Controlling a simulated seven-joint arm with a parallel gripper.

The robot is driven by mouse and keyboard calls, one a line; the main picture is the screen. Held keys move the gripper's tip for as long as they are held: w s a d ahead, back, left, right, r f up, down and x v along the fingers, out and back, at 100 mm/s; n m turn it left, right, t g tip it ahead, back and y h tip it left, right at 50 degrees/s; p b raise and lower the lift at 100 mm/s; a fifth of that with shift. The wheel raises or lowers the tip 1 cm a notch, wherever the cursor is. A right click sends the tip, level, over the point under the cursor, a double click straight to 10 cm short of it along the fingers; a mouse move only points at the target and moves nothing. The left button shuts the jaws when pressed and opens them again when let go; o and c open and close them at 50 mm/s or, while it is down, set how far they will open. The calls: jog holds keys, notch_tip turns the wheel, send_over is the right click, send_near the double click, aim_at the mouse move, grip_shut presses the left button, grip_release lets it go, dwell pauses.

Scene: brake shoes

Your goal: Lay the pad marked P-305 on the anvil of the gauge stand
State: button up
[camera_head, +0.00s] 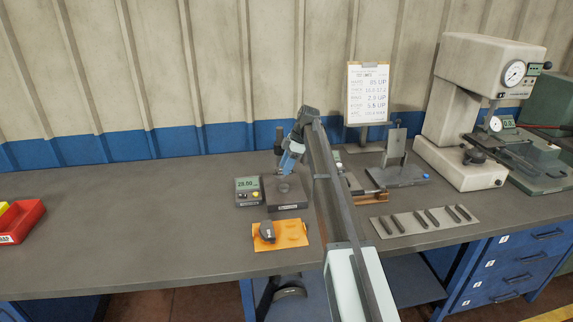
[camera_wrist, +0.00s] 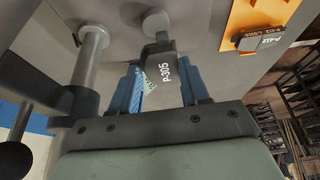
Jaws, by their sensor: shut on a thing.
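The pad marked P-305 (camera_wrist: 161,68) is dark with white lettering and sits between the blue fingers of my gripper (camera_wrist: 162,90) in the wrist view. My gripper (camera_head: 286,172) is shut on it, over the gauge stand (camera_head: 288,206) in the head view. The stand has a dark base and an upright column, which also shows in the wrist view (camera_wrist: 88,60). The round anvil (camera_wrist: 155,21) appears just beyond the pad in the wrist view. I cannot tell whether the pad touches it. In the head view my gripper mostly hides the pad.
A digital readout (camera_head: 246,190) stands left of the stand. An orange tray (camera_head: 291,239) in front holds another dark pad (camera_head: 267,231). A red bin (camera_head: 22,224) is at far left. Several small bars lie on a grey plate (camera_head: 459,228) at right. The bench between bin and readout is clear.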

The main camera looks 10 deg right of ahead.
aim_at(283, 186)
jog(key=shift+f, duration=2.95)
jog(key=shift+f, duration=0.4)
jog(key=o, duration=1.2)
jog(key=shift+o, duration=0.2)
jog(key=v, duration=1.4)
